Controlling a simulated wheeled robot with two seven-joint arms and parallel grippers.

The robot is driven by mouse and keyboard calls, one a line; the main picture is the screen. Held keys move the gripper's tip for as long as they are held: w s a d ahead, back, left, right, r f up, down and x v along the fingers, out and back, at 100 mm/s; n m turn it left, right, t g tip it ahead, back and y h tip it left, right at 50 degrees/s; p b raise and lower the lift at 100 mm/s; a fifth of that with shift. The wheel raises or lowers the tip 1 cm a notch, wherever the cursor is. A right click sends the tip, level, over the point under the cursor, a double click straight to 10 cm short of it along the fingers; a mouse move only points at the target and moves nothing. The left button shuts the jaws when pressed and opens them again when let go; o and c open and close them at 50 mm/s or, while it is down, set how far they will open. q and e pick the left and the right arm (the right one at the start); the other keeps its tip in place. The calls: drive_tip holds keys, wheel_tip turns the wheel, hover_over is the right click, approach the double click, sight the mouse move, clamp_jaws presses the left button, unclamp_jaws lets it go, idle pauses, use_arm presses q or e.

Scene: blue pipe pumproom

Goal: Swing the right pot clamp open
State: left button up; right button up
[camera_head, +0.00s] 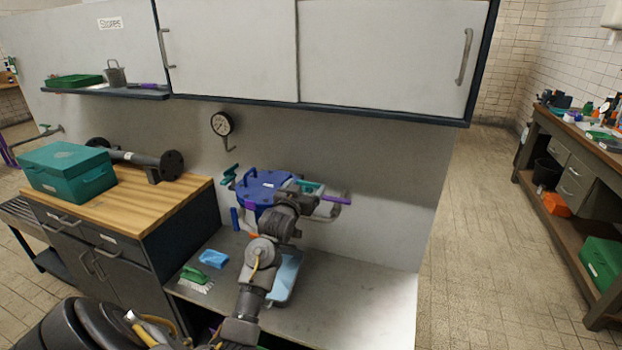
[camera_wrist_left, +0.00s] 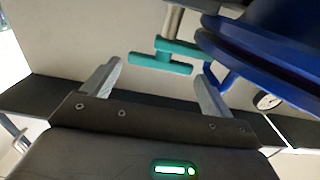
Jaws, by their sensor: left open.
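The blue pot (camera_head: 262,187) with its blue lid stands on the grey bench against the wall. Its right clamp has a teal handle (camera_head: 308,185), partly hidden behind my left gripper (camera_head: 314,197). In the left wrist view the teal T-shaped handle (camera_wrist_left: 165,55) is beyond the gap between my left gripper's (camera_wrist_left: 157,88) spread fingers, apparently without contact. The blue pot rim (camera_wrist_left: 275,50) fills the upper right there, close to one finger. Another teal handle (camera_head: 229,174) is at the pot's left side. My left gripper is open and empty. My right gripper is not visible.
A purple handle (camera_head: 337,198) sits just right of the gripper near a grey pipe. A gauge (camera_head: 221,124) hangs on the wall. A blue sponge (camera_head: 214,259), a green brush (camera_head: 193,274) and a light blue tray (camera_head: 287,276) are on the bench. The bench's right end is clear.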

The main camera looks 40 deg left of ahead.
sight(308, 183)
use_arm(q)
drive_tip(key=x, duration=0.4)
drive_tip(key=shift+p, duration=0.3)
drive_tip(key=shift+w+a, duration=0.25)
drive_tip(key=shift+w, duration=0.4)
drive_tip(key=shift+c, duration=0.3)
drive_tip(key=c, duration=0.6)
drive_tip(key=shift+c, duration=0.2)
